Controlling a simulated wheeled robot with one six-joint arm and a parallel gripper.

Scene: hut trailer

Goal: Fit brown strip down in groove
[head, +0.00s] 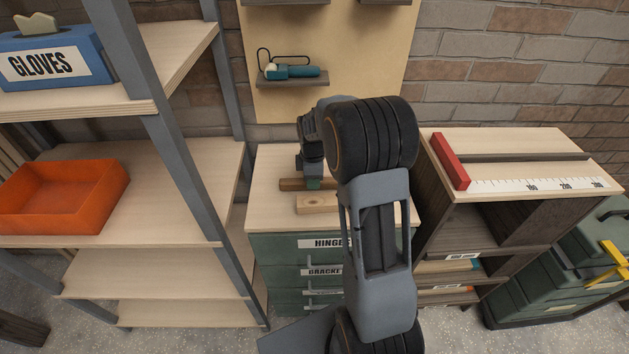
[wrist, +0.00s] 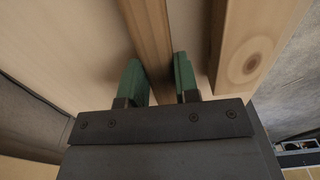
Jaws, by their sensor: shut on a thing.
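The brown strip (head: 291,184) is at the top of the green drawer cabinet, behind a paler wooden block (head: 316,204). My gripper (head: 313,183) points down and is shut on the strip. In the wrist view its green fingertips (wrist: 160,82) stand on either side of the strip (wrist: 149,30), which runs away between them. The pale block (wrist: 252,45) lies beside it on the right, apart from it, with a round mark on its face. I cannot make out a groove in the block. My arm hides the right part of the strip and block.
A bench (head: 520,140) at right carries a red stop (head: 449,162), a long dark bar or slot (head: 520,157) and a white scale (head: 540,184). Shelves at left hold an orange tray (head: 60,200) and a blue gloves box (head: 55,58). A small ledge (head: 293,80) is on the back board.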

